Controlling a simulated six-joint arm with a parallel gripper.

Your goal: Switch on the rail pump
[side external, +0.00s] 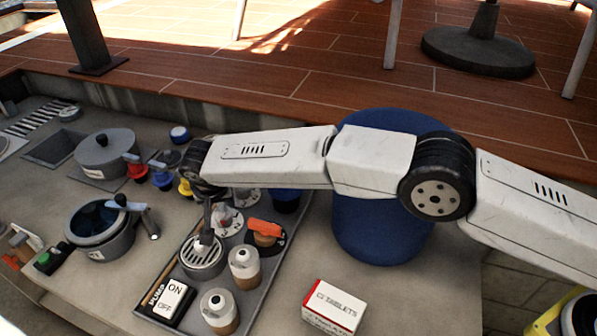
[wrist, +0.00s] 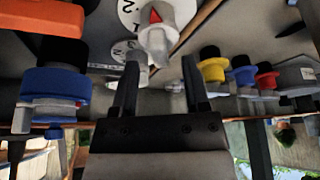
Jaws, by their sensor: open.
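The pump switch (side external: 170,298) is a white rocker marked ON and OFF on a dark base labelled PUMP. It stands at the front left corner of a grey tray (side external: 258,297) in the side view. The ON half is toward the back; I cannot tell which half is pressed. My gripper (wrist: 160,62) is open and empty in the wrist view, its two dark fingers apart near a grey knob with a red pointer (wrist: 156,40). In the side view my wrist is above and behind the switch, apart from it, and the fingers are not clearly visible. The switch is not in the wrist view.
A round grated strainer (side external: 203,256) and two tan-and-white canisters (side external: 244,268) (side external: 219,311) stand near the switch. Dials and an orange-handled valve (side external: 266,233) lie behind. A white tablet box (side external: 332,306) stands right, with a large blue drum (side external: 378,245) behind.

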